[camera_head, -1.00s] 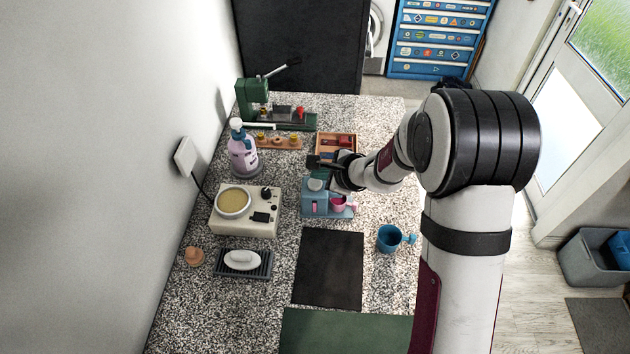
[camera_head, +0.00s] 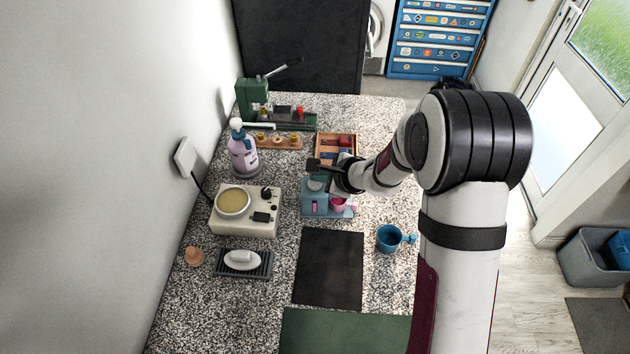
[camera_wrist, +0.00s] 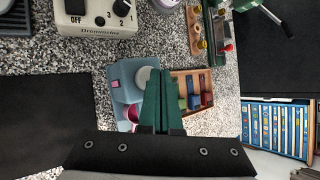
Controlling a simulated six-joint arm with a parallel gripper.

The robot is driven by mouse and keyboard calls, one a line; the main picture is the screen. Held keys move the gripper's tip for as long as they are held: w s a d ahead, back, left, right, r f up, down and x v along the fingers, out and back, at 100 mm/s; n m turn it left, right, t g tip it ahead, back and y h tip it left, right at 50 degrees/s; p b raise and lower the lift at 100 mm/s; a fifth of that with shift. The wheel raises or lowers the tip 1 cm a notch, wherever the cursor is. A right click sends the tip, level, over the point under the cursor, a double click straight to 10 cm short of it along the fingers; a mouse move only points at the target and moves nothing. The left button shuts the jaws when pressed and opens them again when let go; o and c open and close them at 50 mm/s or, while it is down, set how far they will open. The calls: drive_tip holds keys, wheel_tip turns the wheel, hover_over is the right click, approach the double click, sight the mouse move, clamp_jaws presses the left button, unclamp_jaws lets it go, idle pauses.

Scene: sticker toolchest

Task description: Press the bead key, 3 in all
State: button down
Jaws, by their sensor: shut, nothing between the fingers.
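The blue-grey bead dispenser (camera_head: 308,207) stands on the speckled worktop, and it also shows in the wrist view (camera_wrist: 122,75). A pale round key (camera_wrist: 143,76) is on its top. A pink cup (camera_head: 338,205) sits at the dispenser's front right. My gripper (camera_wrist: 160,74) is shut and empty, its green fingers together. The fingertips are over the dispenser's right edge in the wrist view, just right of the key and partly overlapping it. I cannot tell whether they touch it. In the head view my gripper hangs over the back of the dispenser.
A wooden tray (camera_head: 336,136) with coloured compartments is just behind the dispenser. A cream hot plate device (camera_head: 230,222) stands to the left and a blue mug (camera_head: 388,239) to the right. A dark mat (camera_head: 329,268) lies clear in front. A purple pump bottle (camera_head: 243,155) stands back left.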

sight(319, 185)
drive_tip(key=shift+f, duration=0.5)
idle(0.3)
drive_tip(key=shift+r, duration=0.9)
drive_tip(key=shift+r, duration=2.55)
drive_tip(key=s+d+r+n+g, duration=0.1)
drive_tip(key=s+r+n+g, duration=0.3)
drive_tip(key=s, duration=0.7)
drive_tip(key=s+r+n+g, duration=0.1)
drive_tip(key=s+r+n, duration=0.4)
drive_tip(key=s, duration=0.7)
drive_tip(key=s+d+f+n+g+h, duration=0.2)
drive_tip(key=s+d, duration=0.6)
drive_tip(key=s, duration=0.4)
drive_tip(key=shift+d+f+n+h, duration=0.3)
drive_tip(key=shift+f+n+h, duration=0.35)
drive_tip(key=shift+n+h, duration=0.45)
